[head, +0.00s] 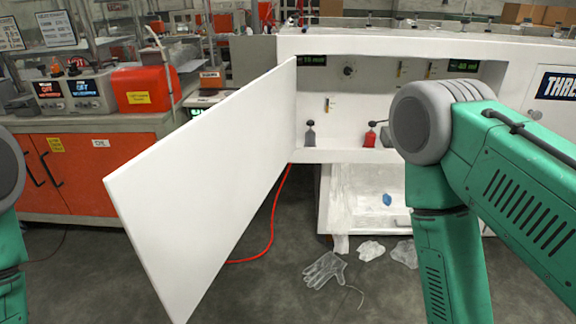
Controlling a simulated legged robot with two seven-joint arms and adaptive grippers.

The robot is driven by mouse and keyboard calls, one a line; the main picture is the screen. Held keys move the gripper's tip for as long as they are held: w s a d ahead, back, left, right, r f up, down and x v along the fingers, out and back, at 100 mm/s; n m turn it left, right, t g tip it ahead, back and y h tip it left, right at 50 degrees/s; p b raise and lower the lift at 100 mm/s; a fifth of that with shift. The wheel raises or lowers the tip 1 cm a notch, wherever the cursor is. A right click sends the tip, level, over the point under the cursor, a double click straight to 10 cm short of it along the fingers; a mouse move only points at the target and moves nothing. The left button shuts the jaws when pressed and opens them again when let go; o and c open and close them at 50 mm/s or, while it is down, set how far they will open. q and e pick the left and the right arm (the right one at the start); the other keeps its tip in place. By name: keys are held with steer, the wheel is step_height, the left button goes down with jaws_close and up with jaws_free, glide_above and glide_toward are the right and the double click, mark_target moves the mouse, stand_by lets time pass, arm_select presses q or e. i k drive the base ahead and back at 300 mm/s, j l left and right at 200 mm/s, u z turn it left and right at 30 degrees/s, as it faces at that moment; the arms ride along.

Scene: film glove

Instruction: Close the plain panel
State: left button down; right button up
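The plain panel (205,185) is a blank white door. It stands swung wide open from the left side of the white cabinet (400,45), with its free edge toward me at the lower left. My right arm's green links cross the right of the view, in front of the cabinet. A bit of my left arm shows at the left edge. Neither gripper is in view, and no contact with the panel is visible.
A film glove (325,270) and crumpled film (371,250) lie on the floor below the cabinet. A red hose (272,225) runs along the floor behind the panel. An orange-fronted bench (75,170) with instruments stands at the left.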

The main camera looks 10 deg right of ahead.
mark_target(182, 204)
steer(key=i+j+z, duration=0.1)
steer(key=j+z, duration=0.9)
steer(key=k+j+z, duration=0.1)
steer(key=j+z, duration=0.35)
steer(key=i+j, duration=0.1)
steer(key=j, duration=0.25)
steer(key=i+j, duration=0.1)
steer(key=j, duration=0.65)
steer(key=i+z, duration=0.05)
